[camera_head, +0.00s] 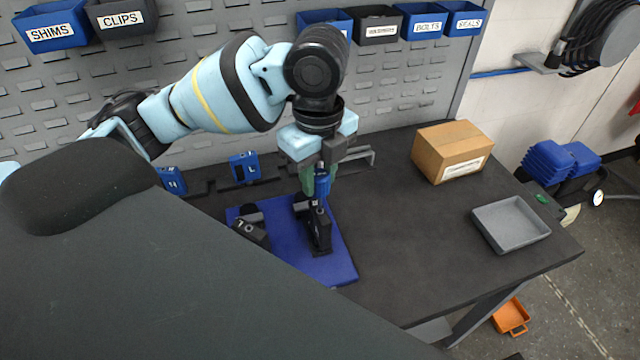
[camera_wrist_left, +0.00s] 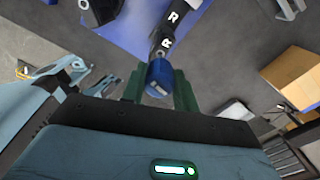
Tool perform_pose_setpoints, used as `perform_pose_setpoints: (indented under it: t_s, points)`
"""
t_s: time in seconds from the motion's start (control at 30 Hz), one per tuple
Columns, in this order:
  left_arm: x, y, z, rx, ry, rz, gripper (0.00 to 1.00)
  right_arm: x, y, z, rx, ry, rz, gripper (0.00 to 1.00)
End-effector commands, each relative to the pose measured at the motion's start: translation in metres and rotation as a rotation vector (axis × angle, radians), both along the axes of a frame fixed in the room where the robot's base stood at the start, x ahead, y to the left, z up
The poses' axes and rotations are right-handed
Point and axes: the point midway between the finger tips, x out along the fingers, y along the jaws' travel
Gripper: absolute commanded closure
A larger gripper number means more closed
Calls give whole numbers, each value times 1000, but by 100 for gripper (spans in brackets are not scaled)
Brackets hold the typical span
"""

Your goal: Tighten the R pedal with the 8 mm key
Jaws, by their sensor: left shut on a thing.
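My left gripper (camera_head: 318,188) points down over the blue mat (camera_head: 342,268). Its green fingers are shut on a blue cylindrical tool handle (camera_head: 323,184), which I take for the key; its size marking cannot be read. The handle also shows between the fingers in the left wrist view (camera_wrist_left: 160,76). A black pedal part (camera_head: 318,232) lies on the mat just below the handle. Its letters R show in the left wrist view (camera_wrist_left: 176,22). My right gripper is not in view.
Another black part marked 10 or LO (camera_head: 252,230) lies left on the mat. Blue labelled blocks (camera_head: 244,168) stand behind it. A cardboard box (camera_head: 452,152) and a grey tray (camera_head: 510,224) stand to the right. The bench between mat and tray is clear.

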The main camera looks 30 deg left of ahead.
Motion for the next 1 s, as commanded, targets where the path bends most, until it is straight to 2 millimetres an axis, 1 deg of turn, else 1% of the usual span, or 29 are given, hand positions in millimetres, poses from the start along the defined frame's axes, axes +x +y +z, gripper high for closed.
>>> perform_pose_setpoints:
  t_s: [0.27,0.37,0.7,0.8,1.0]
  points:
    - [0,0,0,0,-1,54,100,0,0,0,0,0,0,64]
    - [0,0,0,-1,-1,138,100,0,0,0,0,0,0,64]
    - [-1,-1,0,0,-1,516,100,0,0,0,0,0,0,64]
    - [-1,-1,0,0,-1,576,100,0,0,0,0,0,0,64]
    - [-1,-1,0,0,-1,601,100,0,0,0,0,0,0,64]
